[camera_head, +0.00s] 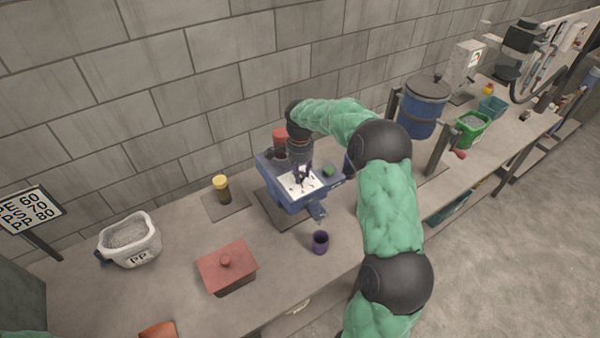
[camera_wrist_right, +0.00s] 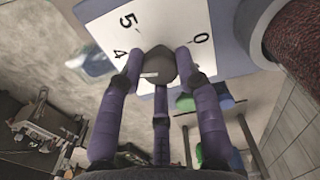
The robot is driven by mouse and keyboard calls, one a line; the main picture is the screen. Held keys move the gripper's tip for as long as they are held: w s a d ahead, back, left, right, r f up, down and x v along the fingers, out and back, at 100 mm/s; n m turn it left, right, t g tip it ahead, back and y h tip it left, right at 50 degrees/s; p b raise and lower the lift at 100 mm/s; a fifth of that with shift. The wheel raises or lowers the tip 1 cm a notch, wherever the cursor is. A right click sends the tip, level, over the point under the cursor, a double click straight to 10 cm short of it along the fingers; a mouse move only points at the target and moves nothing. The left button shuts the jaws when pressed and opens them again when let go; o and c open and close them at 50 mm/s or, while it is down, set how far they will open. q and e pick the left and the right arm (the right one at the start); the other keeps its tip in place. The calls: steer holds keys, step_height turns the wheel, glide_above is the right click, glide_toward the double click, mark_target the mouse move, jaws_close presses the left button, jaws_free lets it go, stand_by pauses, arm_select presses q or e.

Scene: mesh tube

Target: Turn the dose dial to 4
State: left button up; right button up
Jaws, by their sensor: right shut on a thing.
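The blue dosing machine (camera_head: 289,198) stands on the bench with a white dial plate (camera_head: 312,183) on its top. In the right wrist view the plate (camera_wrist_right: 170,25) shows the numbers 5, 4 and 0; other marks are hidden. The dark grey dose dial (camera_wrist_right: 158,65) has a short white line on its face, lying roughly sideways in that picture; I cannot tell exactly which number it points at. My right gripper (camera_head: 302,176) comes down from above, and its purple fingers (camera_wrist_right: 160,85) are closed around the dial. My left gripper is not in view.
A red hopper (camera_head: 279,140) rises behind the plate, with a green button (camera_head: 329,169) to the plate's right. A purple cup (camera_head: 320,242), a red lidded box (camera_head: 227,270), a yellow-capped jar (camera_head: 221,189) and a white PP bin (camera_head: 130,241) stand around the machine.

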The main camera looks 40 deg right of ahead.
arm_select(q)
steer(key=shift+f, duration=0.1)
arm_select(e)
steer(key=shift+f+m, duration=0.1)
steer(key=shift+m, duration=0.4)
steer(key=o, duration=1.1)
steer(key=shift+o, duration=0.2)
step_height(320, 180, up, 12)
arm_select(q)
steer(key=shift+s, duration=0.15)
